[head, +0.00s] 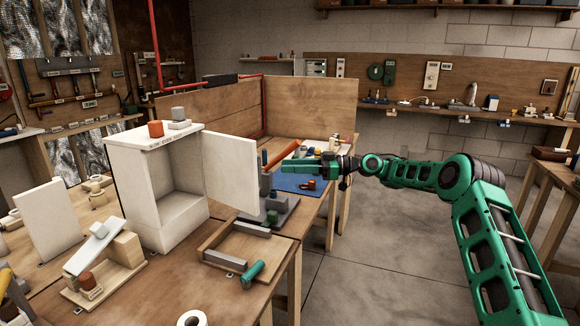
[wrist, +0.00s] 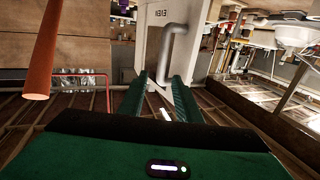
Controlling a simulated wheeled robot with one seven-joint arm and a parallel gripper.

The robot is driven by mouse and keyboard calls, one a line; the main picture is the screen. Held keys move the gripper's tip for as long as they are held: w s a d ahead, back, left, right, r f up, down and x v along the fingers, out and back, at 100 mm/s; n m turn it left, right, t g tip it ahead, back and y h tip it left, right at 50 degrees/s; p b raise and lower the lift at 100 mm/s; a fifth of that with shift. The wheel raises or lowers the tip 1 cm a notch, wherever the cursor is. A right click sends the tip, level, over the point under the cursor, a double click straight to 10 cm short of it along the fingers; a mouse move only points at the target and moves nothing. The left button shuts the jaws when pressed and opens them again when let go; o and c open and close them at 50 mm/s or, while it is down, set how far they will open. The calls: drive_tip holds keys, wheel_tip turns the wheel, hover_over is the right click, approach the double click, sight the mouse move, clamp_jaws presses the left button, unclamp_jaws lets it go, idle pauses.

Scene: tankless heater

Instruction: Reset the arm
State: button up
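My green arm reaches in from the right in the head view. My gripper (head: 287,167) points left over the bench, near the open door of the white cabinet (head: 177,203). In the wrist view, the two green fingers of my gripper (wrist: 161,84) stand apart with a gap, and nothing shows held between them. An orange cylinder (head: 281,153) appears close to my gripper in the head view. It also hangs at the upper left in the wrist view (wrist: 43,50), outside the fingers.
The cabinet door (head: 230,170) stands open toward my gripper. A wooden tray (head: 240,232) with a teal cylinder (head: 253,273) lies at the front of the bench. Open floor (head: 375,265) shows below my arm.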

drive_tip(key=s+d+f+m+t+h, duration=0.1)
drive_tip(key=s+d+m+h, duration=0.65)
drive_tip(key=s+d, duration=0.6)
drive_tip(key=s+d+f+m+t+h, duration=0.1)
drive_tip(key=s+d+f+m+h, duration=0.1)
drive_tip(key=s+d+m+h, duration=0.85)
drive_tip(key=s+d+f+m+g, duration=0.1)
drive_tip(key=s+d, duration=0.4)
drive_tip(key=s, duration=0.6)
drive_tip(key=s+d+f+m+g, duration=0.1)
drive_tip(key=s+d, duration=0.4)
drive_tip(key=s, duration=0.6)
drive_tip(key=s+d+f+m, duration=0.2)
drive_tip(key=s+d, duration=0.3)
drive_tip(key=s, duration=0.7)
drive_tip(key=shift+d+f+m+g, duration=0.2)
drive_tip(key=shift+f+m+g, duration=0.2)
drive_tip(key=shift+m, duration=0.5)
